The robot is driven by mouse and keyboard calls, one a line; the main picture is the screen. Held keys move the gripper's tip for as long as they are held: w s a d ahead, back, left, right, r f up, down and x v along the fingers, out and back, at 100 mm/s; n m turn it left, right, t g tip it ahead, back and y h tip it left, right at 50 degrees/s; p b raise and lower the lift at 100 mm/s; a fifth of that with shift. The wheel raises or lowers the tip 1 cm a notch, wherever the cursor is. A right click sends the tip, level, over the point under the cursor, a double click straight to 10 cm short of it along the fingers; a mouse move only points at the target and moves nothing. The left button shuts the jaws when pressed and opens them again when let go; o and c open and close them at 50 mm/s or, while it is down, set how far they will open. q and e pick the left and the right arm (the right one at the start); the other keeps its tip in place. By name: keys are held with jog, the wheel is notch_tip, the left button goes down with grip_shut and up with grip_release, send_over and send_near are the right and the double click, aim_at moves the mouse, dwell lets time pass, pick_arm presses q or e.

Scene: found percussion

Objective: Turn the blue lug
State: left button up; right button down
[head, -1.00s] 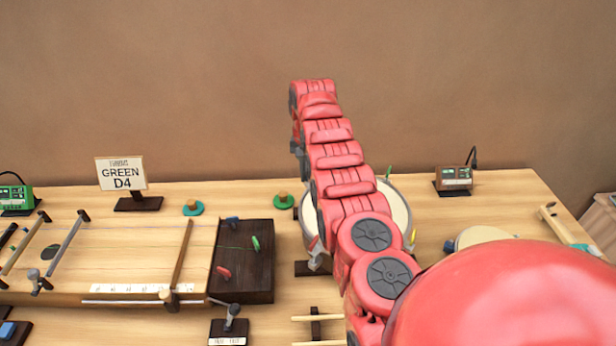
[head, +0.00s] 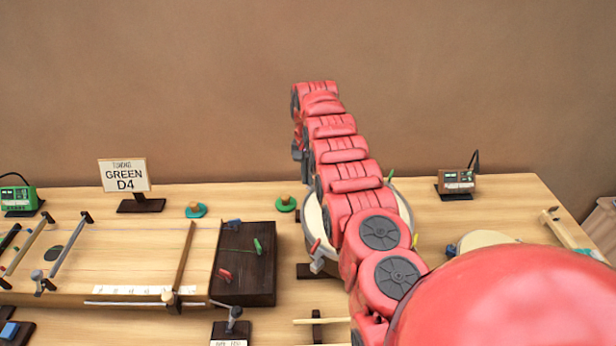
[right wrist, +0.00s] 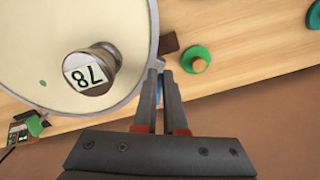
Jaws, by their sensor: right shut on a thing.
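The drum (head: 314,212) with a pale head stands mid-table, partly hidden behind my right arm. Its red lug (head: 315,246), green lug (head: 390,174) and yellow lug (head: 414,240) show at the rim. My left gripper is not in view.
A green disc with a wooden knob (right wrist: 196,58) lies near the fingers. A stringed board (head: 130,255), a GREEN D4 sign (head: 124,175) and a brown meter (head: 456,182) stand around.

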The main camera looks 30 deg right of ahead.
jog(key=c, duration=1)
grip_release()
notch_tip(320, 180, up, 3)
jog(key=shift+f+p, duration=0.15)
jog(key=shift+p, duration=0.15)
notch_tip(320, 180, up, 15)
jog(key=p, duration=1.4)
jog(key=shift+f+p, duration=0.15)
jog(key=shift+p, duration=0.2)
jog(key=shift+o, duration=0.4)
